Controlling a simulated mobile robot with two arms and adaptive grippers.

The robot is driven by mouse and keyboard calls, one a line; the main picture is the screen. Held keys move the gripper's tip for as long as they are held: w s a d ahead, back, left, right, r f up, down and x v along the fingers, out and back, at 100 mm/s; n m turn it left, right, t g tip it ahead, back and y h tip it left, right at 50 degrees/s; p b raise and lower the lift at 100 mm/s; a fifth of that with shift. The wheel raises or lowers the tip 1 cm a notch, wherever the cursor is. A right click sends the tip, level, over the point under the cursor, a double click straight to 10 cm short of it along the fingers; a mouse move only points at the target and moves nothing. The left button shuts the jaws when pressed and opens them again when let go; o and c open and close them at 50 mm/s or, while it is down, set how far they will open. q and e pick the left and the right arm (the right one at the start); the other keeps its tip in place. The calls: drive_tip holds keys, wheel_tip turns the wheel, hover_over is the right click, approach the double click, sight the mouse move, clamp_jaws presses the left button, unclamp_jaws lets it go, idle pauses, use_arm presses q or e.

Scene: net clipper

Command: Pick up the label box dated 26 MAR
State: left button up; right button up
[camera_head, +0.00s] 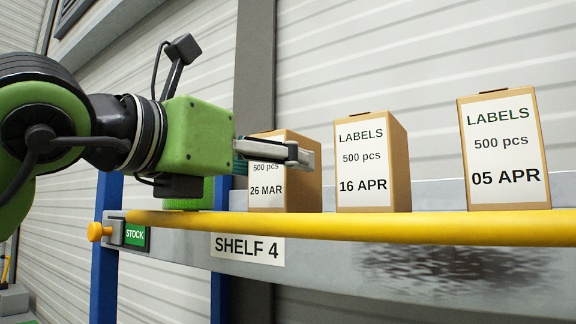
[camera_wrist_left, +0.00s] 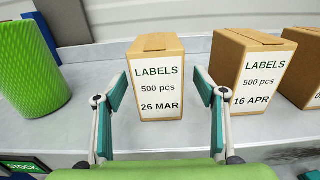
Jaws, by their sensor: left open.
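The label box dated 26 MAR (camera_head: 304,185) is a brown carton with a white label, upright on the shelf. In the head view my left gripper (camera_head: 290,153) covers the upper part of its label. In the left wrist view the same box (camera_wrist_left: 156,75) stands centred between and just beyond the fingers. My left gripper (camera_wrist_left: 158,110) is open and empty, one finger toward each side of the box. I cannot see it touching the box. My right gripper is not in view.
Boxes dated 16 APR (camera_head: 372,165) and 05 APR (camera_head: 504,150) stand to the right. A green ribbed container (camera_wrist_left: 28,68) stands left of the 26 MAR box. A yellow rail (camera_head: 400,226) runs along the shelf front, above the SHELF 4 sign (camera_head: 247,248).

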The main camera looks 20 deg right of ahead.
use_arm(q)
drive_tip(key=shift+w+d+r, duration=0.1)
drive_tip(key=shift+w+d, duration=0.1)
drive_tip(key=shift+d, duration=0.1)
drive_tip(key=p+x, duration=0.3)
drive_tip(key=shift+w+d+p, duration=0.1)
drive_tip(key=shift+w+p, duration=0.25)
drive_tip(key=shift+p, duration=0.05)
drive_tip(key=shift+w+d, duration=0.3)
drive_tip(key=shift+d, duration=0.15)
drive_tip(key=shift+s+a, duration=0.1)
drive_tip(key=shift+a, duration=0.05)
drive_tip(key=c, duration=1.2)
drive_tip(key=shift+c, duration=1.4)
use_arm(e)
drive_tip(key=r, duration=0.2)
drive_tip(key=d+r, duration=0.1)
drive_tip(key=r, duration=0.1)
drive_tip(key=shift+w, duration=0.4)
